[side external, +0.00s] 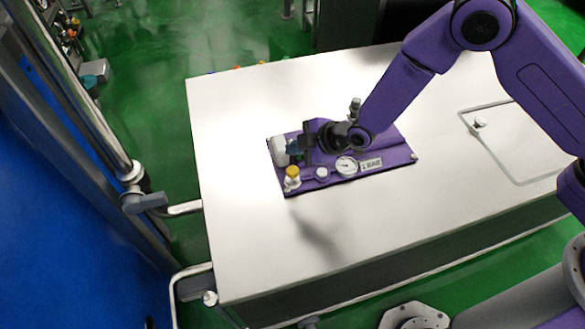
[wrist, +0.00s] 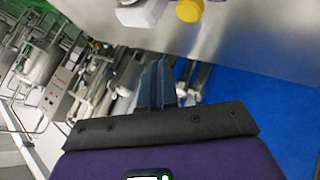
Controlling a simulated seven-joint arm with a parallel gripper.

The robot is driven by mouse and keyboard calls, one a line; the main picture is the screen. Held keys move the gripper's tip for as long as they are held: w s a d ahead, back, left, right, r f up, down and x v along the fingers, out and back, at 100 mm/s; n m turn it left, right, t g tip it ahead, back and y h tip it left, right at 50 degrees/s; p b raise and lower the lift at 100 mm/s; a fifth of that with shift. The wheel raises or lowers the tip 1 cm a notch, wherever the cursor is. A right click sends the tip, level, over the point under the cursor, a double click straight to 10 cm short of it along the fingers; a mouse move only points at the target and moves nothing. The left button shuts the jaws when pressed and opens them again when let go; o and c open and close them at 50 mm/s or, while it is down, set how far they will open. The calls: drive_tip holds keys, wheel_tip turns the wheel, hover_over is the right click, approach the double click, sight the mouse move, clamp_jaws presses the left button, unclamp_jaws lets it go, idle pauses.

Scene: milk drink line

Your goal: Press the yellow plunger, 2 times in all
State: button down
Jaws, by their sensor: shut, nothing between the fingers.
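The yellow plunger (side external: 292,171) stands at the near left corner of a purple panel (side external: 385,158), on a short brass-coloured base. It also shows as a yellow round cap (wrist: 190,10) at the top edge of the wrist view. My gripper (side external: 292,147) is over the panel's left part, beyond the plunger in the side view and apart from it. In the wrist view my gripper (wrist: 158,66) has its two blue fingers together, with nothing between them. The fingertips lie below the plunger in that picture. How high the fingers are above the panel is hard to tell.
A white block (side external: 277,151) stands beside my fingers at the panel's left edge and shows in the wrist view (wrist: 138,15). A gauge (side external: 346,166), a white-topped knob (side external: 321,173) and a metal post (side external: 355,104) are on the panel.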

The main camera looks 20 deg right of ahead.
wheel_tip(320, 180, up, 4)
drive_tip(key=shift+f, duration=0.1)
idle(0.4)
approach(290, 169)
drive_tip(key=shift+w+a+f, duration=0.4)
drive_tip(key=shift+w+a, duration=0.25)
drive_tip(key=shift+w, duration=0.05)
drive_tip(key=shift+w+a+f, duration=0.45)
drive_tip(key=shift+w+a, duration=0.2)
drive_tip(key=shift+w+a+f, duration=0.4)
drive_tip(key=shift+w+a, duration=0.2)
drive_tip(key=shift+w, duration=0.1)
drive_tip(key=shift+f, duration=0.15)
idle(0.5)
drive_tip(key=shift+f, duration=0.25)
drive_tip(key=shift+f, duration=1.1)
idle(1.4)
drive_tip(key=shift+r, duration=1.5)
